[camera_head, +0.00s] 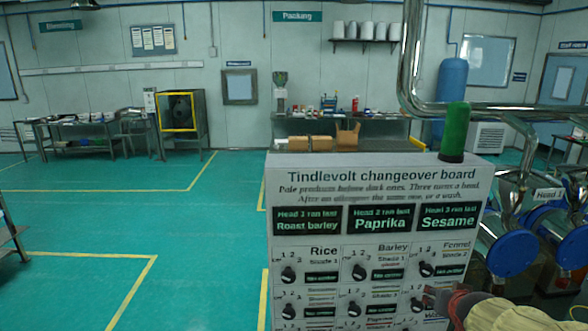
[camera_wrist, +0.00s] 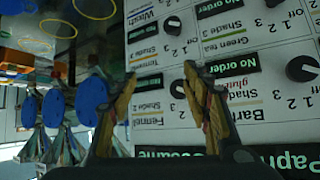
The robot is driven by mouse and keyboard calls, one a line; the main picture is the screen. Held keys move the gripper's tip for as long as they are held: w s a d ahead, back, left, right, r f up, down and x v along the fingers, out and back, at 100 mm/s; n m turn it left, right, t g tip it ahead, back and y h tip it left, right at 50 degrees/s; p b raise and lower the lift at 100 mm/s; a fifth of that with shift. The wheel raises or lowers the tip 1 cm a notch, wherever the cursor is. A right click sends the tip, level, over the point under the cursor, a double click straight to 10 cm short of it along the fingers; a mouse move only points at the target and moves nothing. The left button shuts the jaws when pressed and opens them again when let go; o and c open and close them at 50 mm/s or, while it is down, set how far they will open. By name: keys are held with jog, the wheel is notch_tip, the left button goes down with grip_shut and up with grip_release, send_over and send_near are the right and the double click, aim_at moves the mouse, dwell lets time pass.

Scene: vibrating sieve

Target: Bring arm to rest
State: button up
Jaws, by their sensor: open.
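My gripper (camera_wrist: 160,71) is open in the wrist view, its two fingers apart with nothing held between them. It is in front of the white changeover board (camera_head: 377,170), whose text appears upside down there. A black knob (camera_wrist: 302,69) lies to the right of the fingers, clear of them. Another knob (camera_wrist: 178,89) shows between the fingers, partly covered by the right one; I cannot tell how near the fingers are to it. In the head view, part of my arm reaches in at the bottom right, over the board's lower right corner.
Steel pipes (camera_head: 409,60) and blue round-ended machine heads (camera_head: 511,253) are close on the right. A bench with boxes (camera_head: 320,143) is behind. The green floor (camera_head: 190,260) on the left is clear.

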jog(key=s+a+n+g+y, duration=0.1)
jog(key=s+a, duration=0.5)
jog(key=s, duration=0.3)
jog(key=s+a+r+n+g+y, duration=0.1)
jog(key=s+a+n, duration=0.1)
jog(key=s+a, duration=0.4)
jog(key=s+a+n+g+y+b, duration=0.1)
jog(key=s+a, duration=0.5)
jog(key=s, duration=0.6)
jog(key=shift+s+a+r+n+g+y, duration=0.15)
jog(key=shift+s+a+n+g+y, duration=0.2)
jog(key=shift+g, duration=0.25)
jog(key=shift+w, duration=0.15)
